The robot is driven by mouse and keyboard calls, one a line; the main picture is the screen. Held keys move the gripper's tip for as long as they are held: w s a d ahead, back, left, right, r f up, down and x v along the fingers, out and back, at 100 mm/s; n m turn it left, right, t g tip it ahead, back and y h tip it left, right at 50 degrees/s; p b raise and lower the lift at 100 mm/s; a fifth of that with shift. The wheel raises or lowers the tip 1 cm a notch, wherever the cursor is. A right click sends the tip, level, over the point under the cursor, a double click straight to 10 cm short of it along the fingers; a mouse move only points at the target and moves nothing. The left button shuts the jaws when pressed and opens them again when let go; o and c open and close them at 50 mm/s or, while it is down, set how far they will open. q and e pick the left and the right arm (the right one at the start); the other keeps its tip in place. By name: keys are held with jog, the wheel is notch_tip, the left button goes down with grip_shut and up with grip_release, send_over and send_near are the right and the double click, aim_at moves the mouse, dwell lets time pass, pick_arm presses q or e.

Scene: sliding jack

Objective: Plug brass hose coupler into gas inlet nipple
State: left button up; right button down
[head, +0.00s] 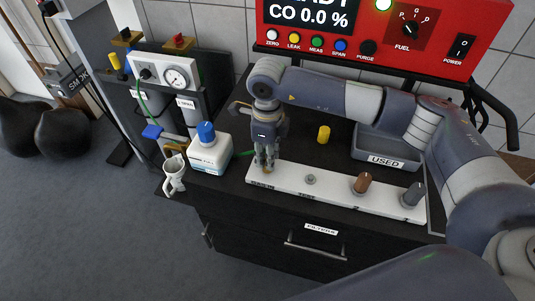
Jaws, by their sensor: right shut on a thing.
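My right gripper (266,163) points down at the left end of a white strip (337,192) on the black cabinet top. It is shut on a small brass-coloured piece (267,171), mostly hidden by the fingers; I take it for the brass hose coupler. A short length of green hose (245,153) shows just left of the fingers. The strip carries a small grey stub (310,179), a brown knob-like part (363,182) and a grey one (413,193). I cannot tell which part is the gas inlet nipple. My left gripper is not in view.
A white bottle with a blue cap (206,143) stands left of the gripper. A red analyser (395,35) stands at the back, a gauge panel (165,76) at the left.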

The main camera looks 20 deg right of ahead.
jog(key=c, duration=1.3)
grip_release()
jog(key=shift+r, duration=0.1)
notch_tip(320, 180, up, 12)
jog(key=shift+f, duration=0.15)
